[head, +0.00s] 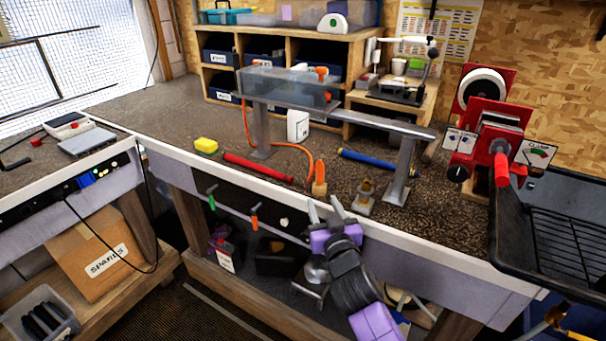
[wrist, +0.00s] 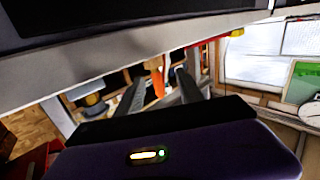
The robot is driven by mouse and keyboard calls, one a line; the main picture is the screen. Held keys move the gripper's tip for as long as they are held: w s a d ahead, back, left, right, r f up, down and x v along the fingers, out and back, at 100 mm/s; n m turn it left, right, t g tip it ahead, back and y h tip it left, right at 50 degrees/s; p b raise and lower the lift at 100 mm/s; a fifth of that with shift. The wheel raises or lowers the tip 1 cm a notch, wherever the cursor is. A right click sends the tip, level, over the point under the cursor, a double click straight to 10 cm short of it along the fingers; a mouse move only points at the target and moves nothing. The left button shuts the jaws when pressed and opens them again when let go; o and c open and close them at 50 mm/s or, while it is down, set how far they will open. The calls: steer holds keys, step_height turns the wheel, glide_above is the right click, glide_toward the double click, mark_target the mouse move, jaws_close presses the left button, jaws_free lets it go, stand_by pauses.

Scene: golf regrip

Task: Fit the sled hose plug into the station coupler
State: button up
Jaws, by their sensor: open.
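The sled (head: 290,85), a clear box with orange knobs, sits on a raised grey rail. An orange hose (head: 290,146) runs from it down to the bench, ending at an upright orange plug (head: 319,173) near the front edge. A small brass fitting, apparently the station coupler (head: 365,188), stands on the bench to the right of the plug, beside a rail post. My gripper (head: 324,206) is open at the bench's front edge, just in front of the plug and apart from it. In the wrist view, an orange shape (wrist: 158,82) shows between the two fingers; I cannot tell its distance.
A red bar (head: 257,168) and yellow block (head: 206,145) lie left of the plug. A blue bar (head: 377,161) lies behind the coupler. The rail (head: 395,124) and its posts stand over the bench. A red clamp machine (head: 485,145) and black tray (head: 555,215) are at the right.

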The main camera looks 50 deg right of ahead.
mark_target(319, 168)
steer(key=shift+m+h, duration=0.6)
steer(key=w+d+r, duration=0.3)
steer(key=shift+d+r, duration=0.15)
steer(key=shift+d, duration=0.1)
steer(key=shift+w+d+r, duration=0.1)
steer(key=shift+w+d, duration=0.1)
steer(key=shift+d, duration=0.05)
steer(key=x, duration=0.2)
steer(key=p+x, duration=0.1)
steer(key=x, duration=0.1)
steer(key=p+x, duration=0.1)
steer(key=x, duration=0.2)
steer(key=shift+d+f, duration=0.15)
steer(key=shift+f, duration=0.15)
jaws_close()
